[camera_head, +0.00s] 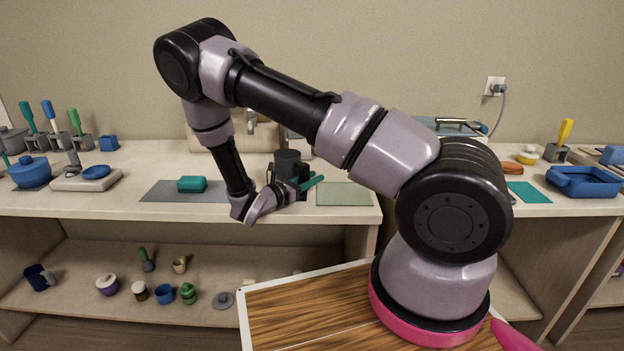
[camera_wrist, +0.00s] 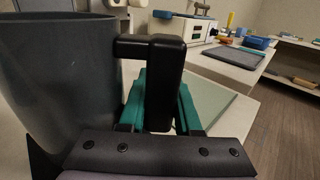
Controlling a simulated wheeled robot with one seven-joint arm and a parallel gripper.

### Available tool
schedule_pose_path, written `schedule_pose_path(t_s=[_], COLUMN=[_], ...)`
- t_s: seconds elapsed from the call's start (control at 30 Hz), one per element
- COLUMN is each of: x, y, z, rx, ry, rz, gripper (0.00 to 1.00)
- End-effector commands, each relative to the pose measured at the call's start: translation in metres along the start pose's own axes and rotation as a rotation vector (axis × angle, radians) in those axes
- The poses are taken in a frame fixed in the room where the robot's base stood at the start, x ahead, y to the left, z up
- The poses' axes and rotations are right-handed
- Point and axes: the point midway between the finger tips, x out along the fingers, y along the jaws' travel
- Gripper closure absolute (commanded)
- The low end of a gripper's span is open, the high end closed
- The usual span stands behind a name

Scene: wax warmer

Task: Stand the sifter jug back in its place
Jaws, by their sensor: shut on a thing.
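The sifter jug is a dark grey cup (camera_head: 288,163) with a black handle. It looks upright over the front part of the counter; I cannot tell whether its base touches. My gripper (camera_head: 311,184) has teal fingers and is shut on the jug's handle. In the wrist view the jug body (camera_wrist: 60,80) fills the left side, and the black handle (camera_wrist: 164,85) stands between the two fingers (camera_wrist: 163,104). A pale green mat (camera_head: 345,195) lies just right of the jug. My wrist hides part of the jug's lower side.
A grey mat (camera_head: 165,196) with a teal block (camera_head: 192,184) lies left of the jug. A blue pot (camera_head: 30,173) and several upright tools stand further left. A blue tray (camera_head: 583,182) is on the right counter. The lower shelf (camera_head: 70,265) holds several small items.

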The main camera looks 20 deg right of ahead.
Motion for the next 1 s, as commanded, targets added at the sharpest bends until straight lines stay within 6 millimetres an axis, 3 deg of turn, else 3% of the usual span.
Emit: schedule_pose_path(t_s=[1.0], x=[-0.0002], y=[0.0002], z=[-0.009], rx=[0.001], ry=[-0.001], rz=[0.0], gripper=[1.0])
